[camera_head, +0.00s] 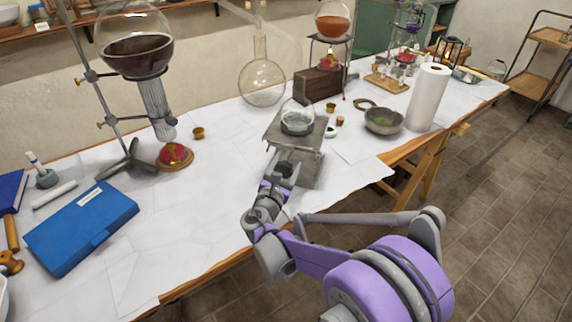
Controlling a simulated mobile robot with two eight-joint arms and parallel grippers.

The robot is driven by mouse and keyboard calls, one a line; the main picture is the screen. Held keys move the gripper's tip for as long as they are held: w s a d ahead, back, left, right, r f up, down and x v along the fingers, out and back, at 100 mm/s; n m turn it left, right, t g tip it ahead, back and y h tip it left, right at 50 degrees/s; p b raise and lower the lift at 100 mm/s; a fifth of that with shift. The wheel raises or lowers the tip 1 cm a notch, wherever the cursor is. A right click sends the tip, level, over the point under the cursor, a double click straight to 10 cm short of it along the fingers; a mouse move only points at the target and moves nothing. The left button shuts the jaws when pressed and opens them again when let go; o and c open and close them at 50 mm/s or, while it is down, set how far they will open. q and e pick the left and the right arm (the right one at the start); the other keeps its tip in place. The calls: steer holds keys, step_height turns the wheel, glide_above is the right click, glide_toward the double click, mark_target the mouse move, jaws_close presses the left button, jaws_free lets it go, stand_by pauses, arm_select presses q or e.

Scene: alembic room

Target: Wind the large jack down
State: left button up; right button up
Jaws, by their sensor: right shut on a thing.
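The large jack (299,134) is a grey metal lab jack near the front edge of the paper-covered table. A small round glass flask with clear liquid (297,119) rests upright on its top plate. My right gripper (284,168) is at the front of the jack, just below the top plate, shut on a part there that looks like its knob. The knob itself is hidden by the fingers. My left gripper does not show.
A dark-liquid flask (137,54) on a stand is at left, near a blue case (81,228). An empty flask (262,82) stands behind the jack. A bowl (384,121) and paper roll (428,97) are to its right. The paper left of the jack is clear.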

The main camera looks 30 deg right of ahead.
stand_by(0.3)
steer(key=o, duration=1.4)
steer(key=shift+s+a, duration=0.1)
steer(key=v, duration=1)
steer(key=shift+s+a+p, duration=0.2)
steer(key=shift+s+p, duration=0.05)
steer(key=shift+p, duration=0.05)
